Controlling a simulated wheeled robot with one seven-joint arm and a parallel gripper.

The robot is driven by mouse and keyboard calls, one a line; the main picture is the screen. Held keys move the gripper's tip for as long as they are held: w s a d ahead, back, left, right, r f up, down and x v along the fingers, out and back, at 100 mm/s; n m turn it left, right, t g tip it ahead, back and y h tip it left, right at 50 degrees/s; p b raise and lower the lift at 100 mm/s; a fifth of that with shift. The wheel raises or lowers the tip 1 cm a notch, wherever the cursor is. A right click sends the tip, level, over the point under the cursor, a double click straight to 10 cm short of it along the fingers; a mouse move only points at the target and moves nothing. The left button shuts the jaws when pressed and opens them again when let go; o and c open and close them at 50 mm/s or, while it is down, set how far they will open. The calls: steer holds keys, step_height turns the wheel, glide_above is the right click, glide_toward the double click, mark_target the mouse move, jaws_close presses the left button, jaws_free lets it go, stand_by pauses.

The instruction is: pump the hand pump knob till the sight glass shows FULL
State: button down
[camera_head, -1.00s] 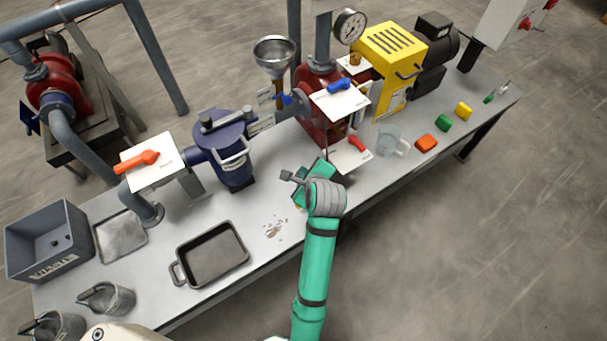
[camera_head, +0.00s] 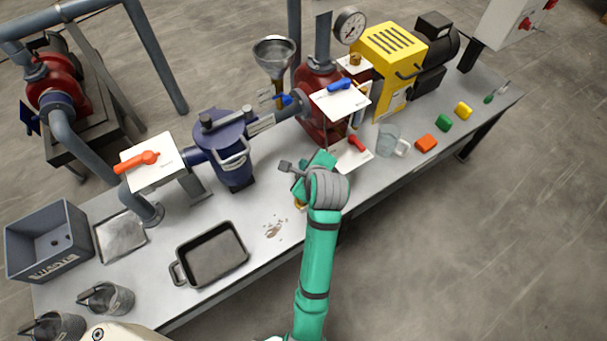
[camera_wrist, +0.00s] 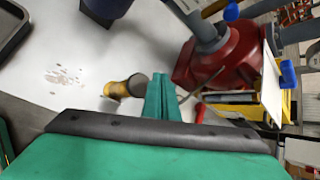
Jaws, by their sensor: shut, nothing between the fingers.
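A small upright cylinder with a brass-yellow body and a dark round top (camera_wrist: 125,88) stands on the bench in the wrist view; it looks like the hand pump and its knob. My gripper (camera_wrist: 160,95) is shut and empty right beside the dark top; I cannot tell whether they touch. In the head view my gripper (camera_head: 318,162) is over the bench, and my arm hides nearly all of the pump. I cannot make out the sight glass or its reading.
The red pump housing (camera_head: 318,122) with cards and levers stands just behind my gripper. A blue strainer (camera_head: 225,150) is to the left, a dark pan (camera_head: 212,255) at front left. A clear jug (camera_head: 388,138) and coloured blocks lie to the right.

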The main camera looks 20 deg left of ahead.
steer(key=shift+r, duration=1.05)
stand_by(2.8)
steer(key=shift+r, duration=1.85)
steer(key=shift+f, duration=4.4)
steer(key=shift+f, duration=0.2)
